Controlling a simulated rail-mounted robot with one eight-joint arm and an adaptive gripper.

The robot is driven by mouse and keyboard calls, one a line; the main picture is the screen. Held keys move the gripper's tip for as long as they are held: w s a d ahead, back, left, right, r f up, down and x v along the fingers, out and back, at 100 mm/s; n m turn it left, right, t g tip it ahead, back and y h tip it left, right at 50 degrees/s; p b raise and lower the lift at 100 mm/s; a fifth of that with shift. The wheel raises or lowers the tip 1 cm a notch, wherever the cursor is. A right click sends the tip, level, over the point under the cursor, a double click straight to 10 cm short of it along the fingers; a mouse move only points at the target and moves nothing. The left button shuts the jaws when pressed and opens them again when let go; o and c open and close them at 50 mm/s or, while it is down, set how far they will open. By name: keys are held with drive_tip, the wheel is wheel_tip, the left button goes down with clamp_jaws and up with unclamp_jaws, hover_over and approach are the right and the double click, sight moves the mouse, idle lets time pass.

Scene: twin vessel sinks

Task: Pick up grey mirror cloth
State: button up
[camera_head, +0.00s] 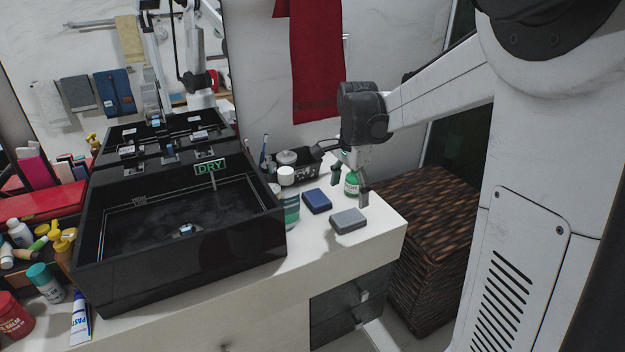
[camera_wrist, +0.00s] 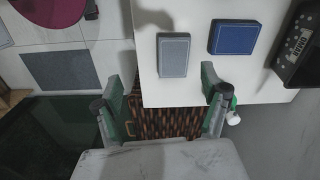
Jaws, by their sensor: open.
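The grey mirror cloth (camera_head: 348,221) is a small flat folded block lying on the white counter near its right end. It also shows in the wrist view (camera_wrist: 173,55), beyond my fingertips and between their lines. My gripper (camera_head: 350,182) is open and empty, above the counter's right end and apart from the cloth. In the wrist view the two green-padded fingers (camera_wrist: 168,90) are spread wide. A blue folded cloth (camera_head: 317,201) lies beside the grey one, and it shows to its right in the wrist view (camera_wrist: 233,37).
A green bottle (camera_head: 351,184) stands close behind my fingers. A tall container (camera_head: 290,209) stands by the black sink (camera_head: 262,238). A black tray (camera_wrist: 298,50) lies past the blue cloth. A wicker basket (camera_head: 425,240) stands beyond the counter's right edge.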

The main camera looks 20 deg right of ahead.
drive_tip(key=w+d+r+m+p, duration=0.1)
drive_tip(key=w+d+p, duration=0.1)
drive_tip(key=w, duration=0.1)
drive_tip(key=b, duration=0.1)
hover_over(348, 217)
drive_tip(key=shift+m, duration=0.4)
wheel_tip(348, 217, down, 8)
drive_tip(key=shift+w+a+r, duration=0.1)
drive_tip(key=shift+w, duration=0.05)
drive_tip(key=shift+f+b, duration=0.6)
drive_tip(key=shift+f, duration=2.4)
drive_tip(key=shift+c, duration=0.5)
drive_tip(key=c, duration=1.1)
